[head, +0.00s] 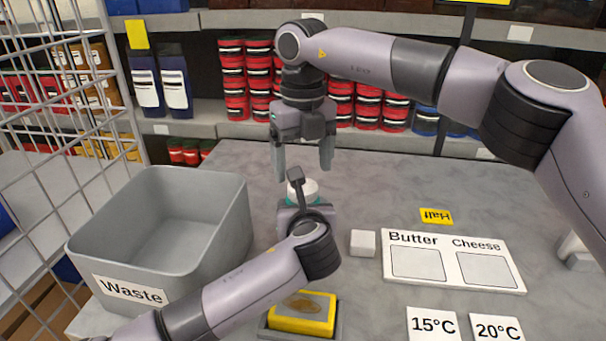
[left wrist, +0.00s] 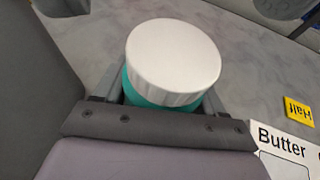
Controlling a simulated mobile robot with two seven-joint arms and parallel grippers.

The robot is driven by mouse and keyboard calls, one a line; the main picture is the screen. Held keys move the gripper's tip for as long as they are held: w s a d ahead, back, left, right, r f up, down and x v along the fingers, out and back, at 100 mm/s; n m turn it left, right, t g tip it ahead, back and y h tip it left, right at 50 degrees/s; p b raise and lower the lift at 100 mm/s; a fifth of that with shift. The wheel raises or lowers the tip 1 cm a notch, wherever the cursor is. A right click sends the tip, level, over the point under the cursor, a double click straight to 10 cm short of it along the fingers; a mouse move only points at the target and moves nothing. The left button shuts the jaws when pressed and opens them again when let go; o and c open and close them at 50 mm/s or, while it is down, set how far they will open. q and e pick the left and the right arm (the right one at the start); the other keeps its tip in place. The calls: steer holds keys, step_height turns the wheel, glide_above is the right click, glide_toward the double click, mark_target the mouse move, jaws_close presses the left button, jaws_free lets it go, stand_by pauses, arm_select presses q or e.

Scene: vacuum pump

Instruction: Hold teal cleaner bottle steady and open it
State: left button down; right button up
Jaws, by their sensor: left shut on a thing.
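The teal cleaner bottle stands on the counter, and its white cap (head: 302,188) is on top. In the left wrist view the white cap (left wrist: 172,58) and a strip of teal body (left wrist: 150,98) show between the fingers. My left gripper (left wrist: 158,105) is shut on the bottle just below the cap; my own arm hides most of the bottle in the head view. My right gripper (head: 304,165) is above the cap, pointing down, with its fingers apart and nothing between them.
A grey Waste bin (head: 210,262) stands at the left beside a wire rack (head: 60,120). A white block (head: 363,243), a Butter and Cheese board (head: 440,240), a yellow Half tag (head: 436,216) and a yellow sponge (head: 303,313) lie nearby. Shelves stand behind the counter.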

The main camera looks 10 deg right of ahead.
mark_target(288, 201)
step_height(288, 201, up, 2)
steer(key=m, duration=0.3)
steer(key=shift+r+m, duration=0.15)
steer(key=shift+m, duration=0.25)
steer(key=r+m, duration=0.1)
steer(key=m, duration=0.1)
steer(key=shift+r+m, duration=0.1)
steer(key=shift+m, duration=0.2)
steer(key=shift+f, duration=3.9)
steer(key=c, duration=1.1)
steer(key=shift+c, duration=0.2)
steer(key=n, duration=0.6)
